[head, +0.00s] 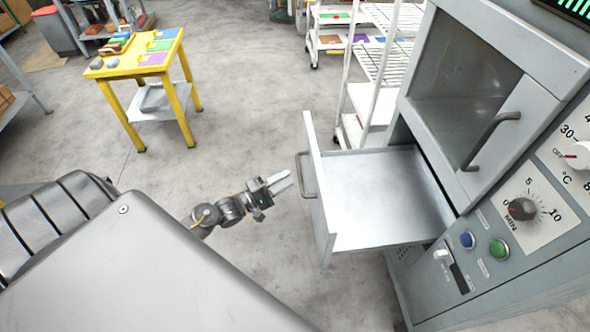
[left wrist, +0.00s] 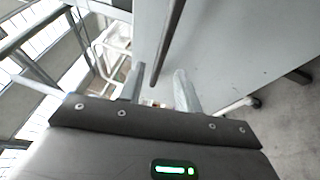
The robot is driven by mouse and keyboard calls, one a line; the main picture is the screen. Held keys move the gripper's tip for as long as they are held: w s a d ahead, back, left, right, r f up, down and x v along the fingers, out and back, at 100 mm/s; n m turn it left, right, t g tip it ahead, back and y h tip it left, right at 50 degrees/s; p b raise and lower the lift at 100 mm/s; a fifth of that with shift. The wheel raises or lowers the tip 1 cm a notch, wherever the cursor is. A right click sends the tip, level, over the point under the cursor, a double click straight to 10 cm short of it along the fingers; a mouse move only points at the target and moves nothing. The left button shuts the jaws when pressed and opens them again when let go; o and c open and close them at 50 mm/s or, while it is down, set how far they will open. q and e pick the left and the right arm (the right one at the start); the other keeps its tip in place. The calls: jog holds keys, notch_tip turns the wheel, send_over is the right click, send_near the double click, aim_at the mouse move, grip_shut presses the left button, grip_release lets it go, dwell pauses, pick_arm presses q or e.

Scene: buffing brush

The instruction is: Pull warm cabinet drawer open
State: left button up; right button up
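The cabinet drawer (head: 375,195) is a grey metal tray that stands well out from the cabinet and is empty. Its front panel (head: 317,185) carries a curved bar handle (head: 303,175). My left gripper (head: 287,181) is just left of the handle, fingers pointing at it, with a small gap in the head view. In the left wrist view the two fingers (left wrist: 159,85) are apart, and the dark handle bar (left wrist: 168,45) shows between them in the picture. The drawer front (left wrist: 225,50) fills the right side there. My right gripper is not in view.
The grey cabinet (head: 485,195) has a windowed upper door (head: 470,85) with its own handle, plus knobs and buttons. A white wire rack (head: 375,60) stands behind the drawer. A yellow table (head: 140,60) stands at the back left. The floor between is clear.

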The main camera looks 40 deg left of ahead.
pick_arm(q)
jog(key=v, duration=0.5)
jog(key=shift+s+b, duration=0.1)
jog(key=shift+b, duration=0.2)
